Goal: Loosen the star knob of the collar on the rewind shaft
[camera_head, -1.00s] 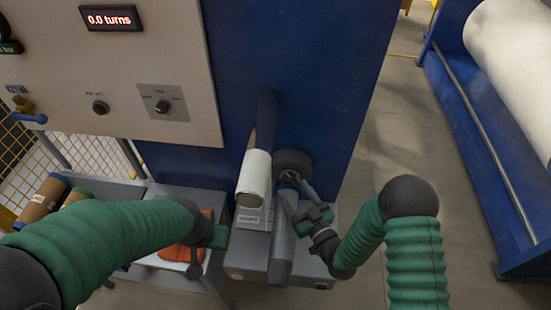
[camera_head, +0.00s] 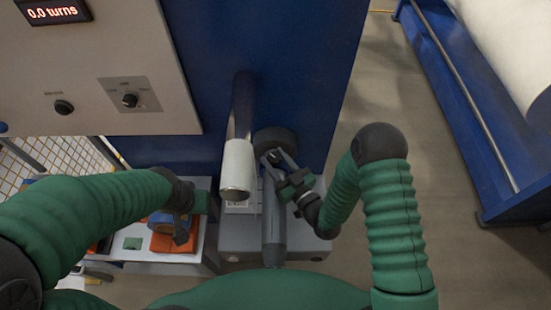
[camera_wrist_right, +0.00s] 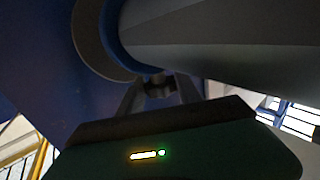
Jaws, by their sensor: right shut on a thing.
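The rewind shaft (camera_head: 273,230) is a grey cylinder that sticks out toward me from the blue machine; it also fills the upper right of the right wrist view (camera_wrist_right: 220,25). The collar (camera_head: 268,138) is a dark round disc at its inner end. The small dark star knob (camera_wrist_right: 158,86) shows under the shaft in the right wrist view, between the fingertips. My right gripper (camera_head: 275,158) reaches in from the right and is shut on the knob; its fingers mostly hide it in the head view. My left gripper (camera_head: 191,222) hangs over the cart at left; its jaws are unclear.
A white-ended cylinder (camera_head: 237,168) on a dark shaft projects just left of the rewind shaft. The control panel (camera_head: 105,60) has a dial and a display reading 0.0 turns. A cart (camera_head: 140,258) with orange items stands at lower left.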

